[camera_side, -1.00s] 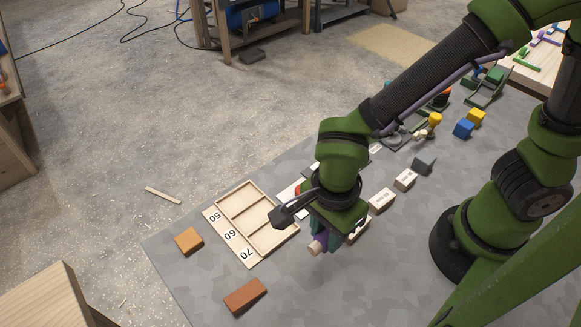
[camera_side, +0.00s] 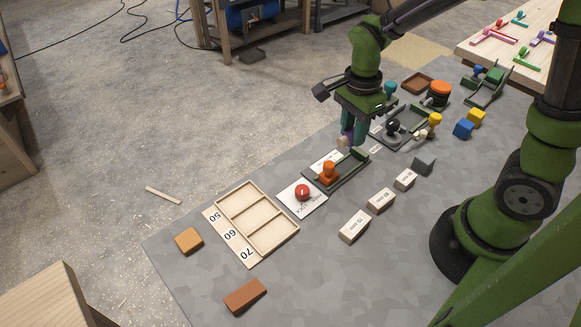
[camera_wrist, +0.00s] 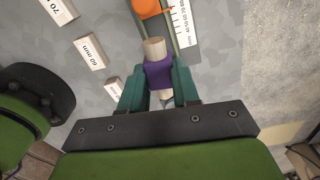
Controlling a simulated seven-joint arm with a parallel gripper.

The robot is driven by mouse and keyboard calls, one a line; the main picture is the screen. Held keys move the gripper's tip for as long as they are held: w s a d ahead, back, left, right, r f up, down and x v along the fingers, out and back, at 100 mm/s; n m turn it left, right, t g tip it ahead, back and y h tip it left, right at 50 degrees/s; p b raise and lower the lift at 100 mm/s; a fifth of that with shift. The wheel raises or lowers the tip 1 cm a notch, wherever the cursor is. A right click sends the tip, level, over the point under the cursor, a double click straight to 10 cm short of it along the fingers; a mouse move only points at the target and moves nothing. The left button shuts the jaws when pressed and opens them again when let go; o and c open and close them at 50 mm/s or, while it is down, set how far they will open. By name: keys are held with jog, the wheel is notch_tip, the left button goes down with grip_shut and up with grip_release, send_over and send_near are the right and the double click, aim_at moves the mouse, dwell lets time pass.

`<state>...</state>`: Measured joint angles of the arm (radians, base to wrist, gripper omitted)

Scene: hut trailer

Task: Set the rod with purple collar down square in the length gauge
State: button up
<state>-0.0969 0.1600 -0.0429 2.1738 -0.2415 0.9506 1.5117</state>
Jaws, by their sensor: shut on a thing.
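My gripper (camera_side: 349,136) is shut on the rod with purple collar (camera_wrist: 154,49). Its teal fingers (camera_wrist: 158,88) press on the purple collar from both sides, and the pale rod end sticks out ahead of them. In the side view the purple collar (camera_side: 345,139) shows below the fingers. The length gauge (camera_side: 350,173) is a dark green channel with an orange knob and a white scale strip beside it. The rod is just behind the gauge in the side view. In the wrist view its pale end overlaps the gauge's near end (camera_wrist: 178,36); I cannot tell whether they touch.
A wooden tray (camera_side: 246,189) marked 50, 60, 70 lies to the left, empty. A red button (camera_side: 302,192) sits on a white card beside the gauge. Several labelled blocks (camera_side: 354,226) line the front. Another dark fixture (camera_side: 399,128) stands close on the right.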

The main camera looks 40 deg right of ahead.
aim_at(346, 167)
jog(key=shift+w+n, duration=0.1)
jog(key=shift+n, duration=0.3)
jog(key=shift+f+n, duration=0.1)
jog(key=shift+n, duration=0.2)
notch_tip(346, 167, down, 8)
jog(key=shift+a+r, duration=0.1)
jog(key=shift+r, duration=0.05)
jog(key=shift+f, duration=0.2)
jog(key=o, duration=1)
jog(key=shift+r, duration=0.1)
